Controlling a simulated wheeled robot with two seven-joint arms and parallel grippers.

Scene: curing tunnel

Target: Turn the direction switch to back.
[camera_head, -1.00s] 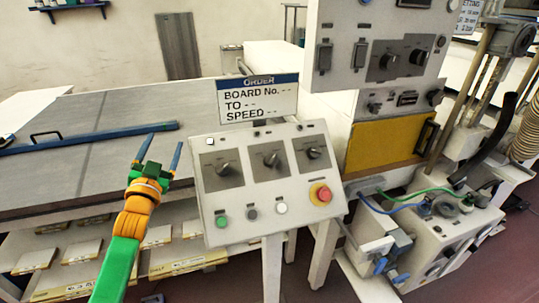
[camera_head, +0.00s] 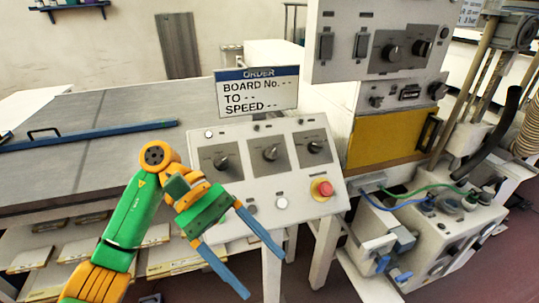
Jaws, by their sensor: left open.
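A sloped white control panel (camera_head: 315,211) stands in the middle of the view. It carries three dark rotary switches in a row: a left switch (camera_head: 221,162), a middle switch (camera_head: 270,153) and a right switch (camera_head: 315,147). Their labels are too small to read, so I cannot tell which is the direction switch or where back lies. My left gripper (camera_head: 265,276) is open and empty, its blue fingers spread and pointing down to the right. My right gripper is out of view.
A red stop button (camera_head: 322,189) and a white button (camera_head: 281,203) sit low on the panel. An order sign (camera_head: 257,94) stands behind it. A grey table (camera_head: 80,165) is at left. A machine cabinet (camera_head: 378,62) and a hose-connected box (camera_head: 440,235) stand at right.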

